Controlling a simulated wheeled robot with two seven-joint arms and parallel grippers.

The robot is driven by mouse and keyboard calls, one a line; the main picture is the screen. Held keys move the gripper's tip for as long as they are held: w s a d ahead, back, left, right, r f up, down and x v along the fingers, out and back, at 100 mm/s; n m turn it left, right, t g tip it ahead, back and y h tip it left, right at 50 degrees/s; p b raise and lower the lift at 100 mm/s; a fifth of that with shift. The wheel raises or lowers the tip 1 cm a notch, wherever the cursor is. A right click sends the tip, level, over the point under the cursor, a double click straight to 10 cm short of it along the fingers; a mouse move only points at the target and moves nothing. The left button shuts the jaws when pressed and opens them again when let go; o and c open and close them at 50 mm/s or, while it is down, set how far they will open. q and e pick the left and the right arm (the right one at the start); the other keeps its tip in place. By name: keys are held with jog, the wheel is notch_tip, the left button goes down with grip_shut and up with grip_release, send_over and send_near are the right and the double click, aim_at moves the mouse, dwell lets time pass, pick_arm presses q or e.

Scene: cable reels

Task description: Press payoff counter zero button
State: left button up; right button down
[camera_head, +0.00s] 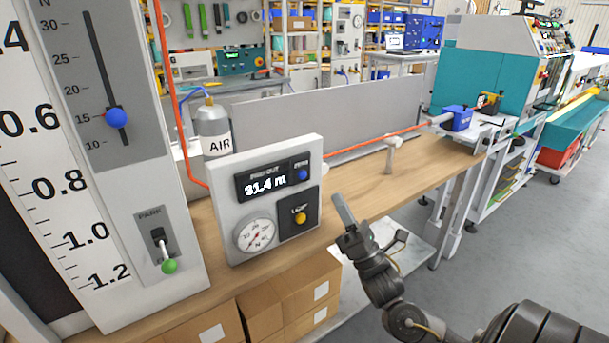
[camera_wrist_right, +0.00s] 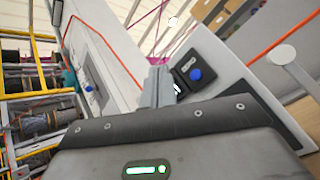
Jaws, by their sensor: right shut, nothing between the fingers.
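The payoff counter (camera_head: 228,200) is an upright light-grey box on the wooden bench, its display (camera_head: 265,185) reading 31.4 m. Its round blue button (camera_head: 303,174), with a small label that looks like ZERO, sits right of the display; it also shows in the right wrist view (camera_wrist_right: 195,74). A yellow button (camera_head: 300,217) sits below it on a dark plate. My right gripper (camera_head: 343,208) is shut and empty, to the right of the counter and lower than the blue button. In the wrist view its fingers (camera_wrist_right: 158,86) appear left of the blue button, apparently apart from it. My left gripper is not in view.
A round gauge (camera_head: 256,235) is on the counter's lower left. A tall panel (camera_head: 160,200) with a blue slider knob and green-tipped lever stands at left. An AIR bottle (camera_head: 213,128) stands behind the counter.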

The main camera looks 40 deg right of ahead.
jog(key=shift+w+f, duration=0.1)
jog(key=shift+f, duration=0.2)
